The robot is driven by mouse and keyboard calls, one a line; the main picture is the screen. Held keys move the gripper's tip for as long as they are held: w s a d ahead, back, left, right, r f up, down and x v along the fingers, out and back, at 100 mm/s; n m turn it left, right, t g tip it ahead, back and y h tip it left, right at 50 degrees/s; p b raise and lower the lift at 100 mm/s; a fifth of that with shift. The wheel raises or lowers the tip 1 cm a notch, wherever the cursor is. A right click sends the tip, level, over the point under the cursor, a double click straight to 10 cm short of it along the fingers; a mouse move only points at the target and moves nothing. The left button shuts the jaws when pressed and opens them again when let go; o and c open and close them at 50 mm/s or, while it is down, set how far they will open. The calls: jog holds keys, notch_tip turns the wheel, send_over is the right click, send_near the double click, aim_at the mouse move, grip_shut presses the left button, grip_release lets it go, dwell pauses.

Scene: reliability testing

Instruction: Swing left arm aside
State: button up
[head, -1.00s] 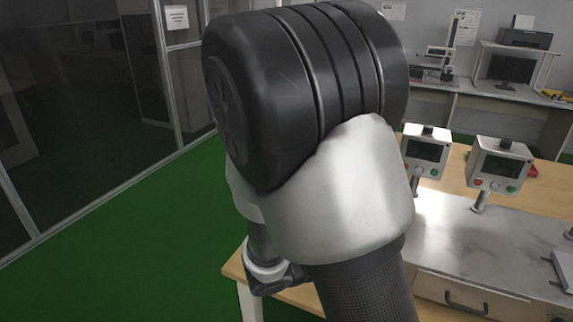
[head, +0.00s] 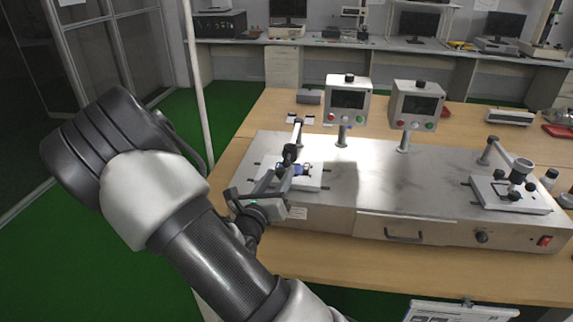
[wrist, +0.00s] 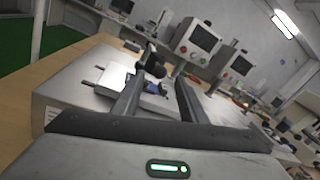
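The test bench has a left swing arm (head: 297,134) with a dark knob over a white plate (head: 308,181). A small blue item (head: 303,169) lies on that plate, partly hidden. In the wrist view the swing arm's dark knob (wrist: 155,66) shows beyond my fingers, near the left finger's tip. My gripper (head: 264,183) is at the bench's left end, close to the plate. In the wrist view my gripper (wrist: 156,90) has its two fingers apart with nothing held between them. Whether a finger touches the swing arm cannot be told.
The metal bench (head: 380,185) stands on a wooden table (head: 265,110). Two monitor boxes (head: 348,102) stand at its back. A right swing arm (head: 508,155) sits over another plate at the right. A drawer handle (head: 404,237) sticks out in front.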

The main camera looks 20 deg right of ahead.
aim_at(285, 166)
jog(key=x, duration=0.7)
grip_shut()
